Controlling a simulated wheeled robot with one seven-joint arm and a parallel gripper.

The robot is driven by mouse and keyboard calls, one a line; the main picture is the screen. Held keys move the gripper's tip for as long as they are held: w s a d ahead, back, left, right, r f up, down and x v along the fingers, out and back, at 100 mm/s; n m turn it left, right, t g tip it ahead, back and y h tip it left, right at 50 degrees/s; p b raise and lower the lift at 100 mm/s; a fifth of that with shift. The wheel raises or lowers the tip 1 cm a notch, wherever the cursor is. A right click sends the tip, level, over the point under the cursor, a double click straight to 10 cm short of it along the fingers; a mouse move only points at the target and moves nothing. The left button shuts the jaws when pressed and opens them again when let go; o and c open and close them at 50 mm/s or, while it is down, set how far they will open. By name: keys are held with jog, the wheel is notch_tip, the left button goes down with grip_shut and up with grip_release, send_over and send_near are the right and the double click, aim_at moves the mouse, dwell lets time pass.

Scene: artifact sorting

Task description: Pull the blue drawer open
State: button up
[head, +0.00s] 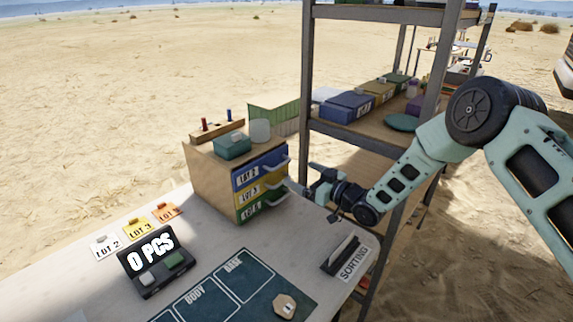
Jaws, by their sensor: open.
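The blue drawer (247,176) is the top one of a small wooden cabinet (213,183) on the table and bears the label LOT 2. Its front looks flush with the cabinet. A grey handle (281,164) sticks out from its right side. My gripper (312,183) is open and empty, just right of the cabinet front at about the height of the drawers. A small gap seems to lie between my gripper and the blue drawer's handle. Whether the fingertips touch any handle is too small to tell.
A yellow drawer (247,195) and a green drawer (249,212) sit below. A teal box (232,146) stands on the cabinet. A metal shelf (308,90) rises behind my arm.

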jog(key=x, duration=0.7)
jog(key=shift+p, duration=0.45)
jog(key=shift+a, duration=0.1)
jog(key=shift+c, duration=0.3)
